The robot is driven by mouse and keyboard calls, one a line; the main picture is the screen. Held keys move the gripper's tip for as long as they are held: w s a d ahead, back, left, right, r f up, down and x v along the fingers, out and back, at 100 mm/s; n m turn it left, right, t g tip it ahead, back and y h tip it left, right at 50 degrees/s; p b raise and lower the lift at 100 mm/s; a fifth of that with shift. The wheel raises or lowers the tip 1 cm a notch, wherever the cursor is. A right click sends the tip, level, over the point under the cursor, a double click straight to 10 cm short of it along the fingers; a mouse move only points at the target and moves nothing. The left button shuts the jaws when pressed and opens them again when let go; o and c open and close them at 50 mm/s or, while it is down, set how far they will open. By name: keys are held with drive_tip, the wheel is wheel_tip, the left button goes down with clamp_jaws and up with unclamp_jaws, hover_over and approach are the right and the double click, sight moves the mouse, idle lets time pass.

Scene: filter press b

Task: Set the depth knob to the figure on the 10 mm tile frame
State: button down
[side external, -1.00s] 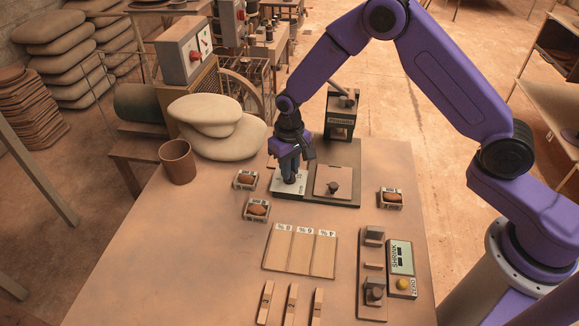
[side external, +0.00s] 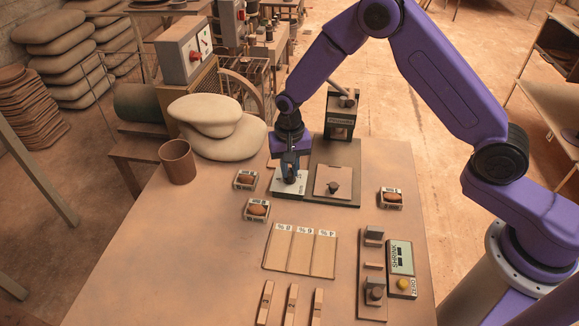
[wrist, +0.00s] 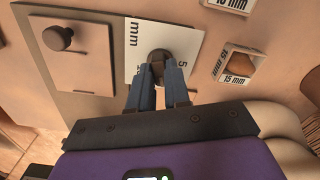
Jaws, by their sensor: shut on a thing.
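The depth knob (wrist: 160,56) is a dark round knob on a white dial plate (wrist: 140,35) marked "mm", with a figure 5 showing beside it in the wrist view. My gripper (side external: 290,178) is over the dial plate (side external: 287,189) in the side view. In the wrist view my gripper (wrist: 160,72) is shut on the knob, its fingers on either side. The fingers hide part of the dial, so the setting cannot be read. A tile frame (wrist: 238,66) in the wrist view reads 15 mm. Other tile frames (side external: 246,180) (side external: 390,198) stand nearby, their labels too small to read in the side view.
A square lid with a dark knob (side external: 333,187) lies right of the dial. A board with percent labels (side external: 300,250), a shrink readout (side external: 401,258) and wooden pieces (side external: 291,302) lie nearer. A brown cup (side external: 178,161) stands left. The table's left front is clear.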

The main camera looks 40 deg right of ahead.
sight(290, 171)
drive_tip(key=c, duration=1.1)
unclamp_jaws()
drive_tip(key=shift+r, duration=0.15)
wheel_tip(290, 171, up, 17)
drive_tip(key=shift+r, duration=0.1)
drive_tip(key=s+d+n, duration=0.4)
drive_tip(key=s+n, duration=0.2)
drive_tip(key=s, duration=0.5)
drive_tip(key=s+d+r+n, duration=0.1)
drive_tip(key=s+d+n, duration=0.2)
drive_tip(key=s, duration=0.8)
drive_tip(key=s+d+n, duration=0.4)
drive_tip(key=s+n, duration=0.4)
drive_tip(key=s, duration=0.4)
drive_tip(key=shift+d+r+n, duration=0.3)
drive_tip(key=shift+r, duration=0.05)
